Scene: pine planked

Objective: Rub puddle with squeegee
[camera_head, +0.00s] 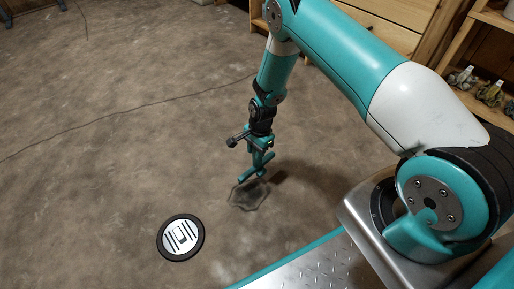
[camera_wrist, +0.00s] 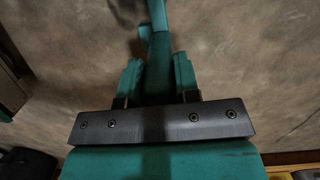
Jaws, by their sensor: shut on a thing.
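My gripper (camera_head: 262,150) points down over the floor and is shut on the teal squeegee (camera_head: 249,176). In the wrist view the squeegee's handle (camera_wrist: 158,55) runs up the picture between the two teal fingers of my gripper (camera_wrist: 158,80). The puddle (camera_head: 250,196) is a small dark patch with an irregular outline on the brown floor, just below the squeegee in the head view. I cannot tell whether the squeegee touches it. A blurred dark patch shows at the top of the wrist view, and I cannot tell what it is.
A round black disc with a white striped top (camera_head: 181,238) lies on the floor to the left of the puddle. A wooden drawer cabinet (camera_head: 378,32) and a shelf with several small items (camera_head: 490,92) stand at the back right.

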